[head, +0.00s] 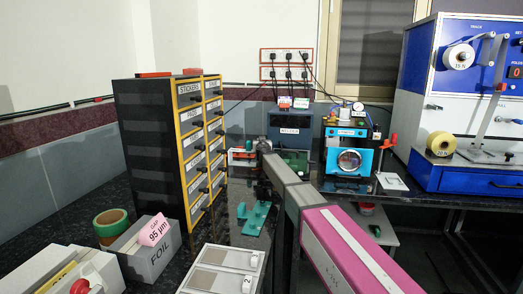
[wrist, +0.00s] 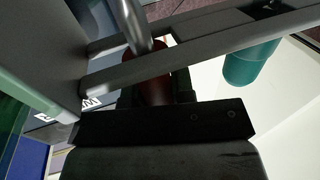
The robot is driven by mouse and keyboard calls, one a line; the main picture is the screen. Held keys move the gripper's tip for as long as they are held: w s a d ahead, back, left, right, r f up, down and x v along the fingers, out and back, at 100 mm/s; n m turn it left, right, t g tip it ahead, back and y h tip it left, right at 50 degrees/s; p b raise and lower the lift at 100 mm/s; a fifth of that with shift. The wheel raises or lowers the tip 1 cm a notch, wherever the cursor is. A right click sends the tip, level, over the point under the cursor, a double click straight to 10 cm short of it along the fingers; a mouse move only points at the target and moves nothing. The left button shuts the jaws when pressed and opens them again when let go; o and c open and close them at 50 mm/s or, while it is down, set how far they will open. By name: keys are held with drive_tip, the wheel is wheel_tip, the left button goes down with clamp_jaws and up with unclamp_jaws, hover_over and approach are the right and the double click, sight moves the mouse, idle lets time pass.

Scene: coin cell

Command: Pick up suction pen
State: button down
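My gripper (head: 262,188) hangs at the far end of my pink and grey arm, over the black counter in the head view. It is small and dark there. In the wrist view a dark gripper block (wrist: 150,125) fills the lower middle. Just beyond it is a dark red body (wrist: 152,78) with a silver metal rod (wrist: 132,22); this may be the suction pen, but I cannot be sure. Grey bars cross in front of it. I cannot tell whether the fingers touch it. A teal stand (head: 256,218) lies just below my gripper in the head view.
A black drawer cabinet (head: 155,150) stands left of my gripper. A blue machine (head: 348,158) stands behind to the right. A grey foil box (head: 150,262) and white trays (head: 222,270) are in front. A teal cylinder (wrist: 250,65) shows in the wrist view.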

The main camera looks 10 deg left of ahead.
drive_tip(key=shift+r, duration=0.15)
wheel_tip(320, 180, up, 10)
idle(1.1)
idle(1.1)
